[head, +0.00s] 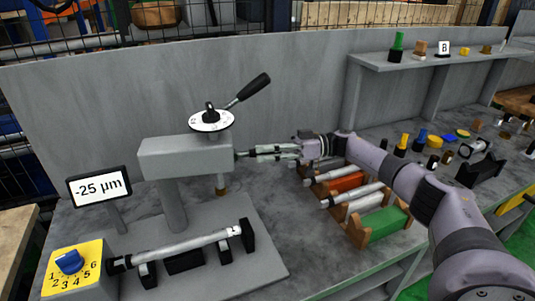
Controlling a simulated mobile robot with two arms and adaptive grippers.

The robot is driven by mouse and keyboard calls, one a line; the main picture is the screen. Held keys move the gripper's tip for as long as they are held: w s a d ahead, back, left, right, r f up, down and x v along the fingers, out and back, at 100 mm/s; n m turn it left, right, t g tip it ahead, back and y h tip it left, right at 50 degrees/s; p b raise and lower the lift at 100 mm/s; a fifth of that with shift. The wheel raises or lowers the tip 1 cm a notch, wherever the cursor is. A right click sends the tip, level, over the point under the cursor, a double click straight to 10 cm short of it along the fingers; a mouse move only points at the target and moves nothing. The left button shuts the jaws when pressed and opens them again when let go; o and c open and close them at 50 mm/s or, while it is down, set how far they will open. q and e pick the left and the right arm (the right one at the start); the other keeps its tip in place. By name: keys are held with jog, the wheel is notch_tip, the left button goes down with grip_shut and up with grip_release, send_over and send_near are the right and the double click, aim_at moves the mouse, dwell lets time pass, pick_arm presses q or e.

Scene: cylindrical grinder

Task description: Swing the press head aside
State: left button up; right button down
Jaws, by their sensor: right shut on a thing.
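The press head (180,156) is a grey block on a round grey post (172,205), above the grey base plate (262,271). A white dial with a black-handled lever (250,91) sits on top of it, and a short plunger (221,184) hangs below. My right gripper (246,154) reaches in from the right and is shut on a small dark handle at the head's right end. The fingers hide most of this handle. A silver shaft (190,246) lies across black supports under the head. My left gripper is not in view.
A display reading "-25 µm" (99,186) stands left of the post, above a yellow box with a blue knob (69,262). Racks with silver shafts (361,203) stand under my right arm. A grey wall (90,92) runs close behind; the plate's front right is clear.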

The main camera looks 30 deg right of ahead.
jog(key=c, duration=1.4)
grip_release()
jog(key=shift+a, duration=0.1)
jog(key=shift+s+d, duration=0.15)
jog(key=shift+d, duration=0.3)
jog(key=v, duration=1.1)
jog(key=shift+s, duration=0.1)
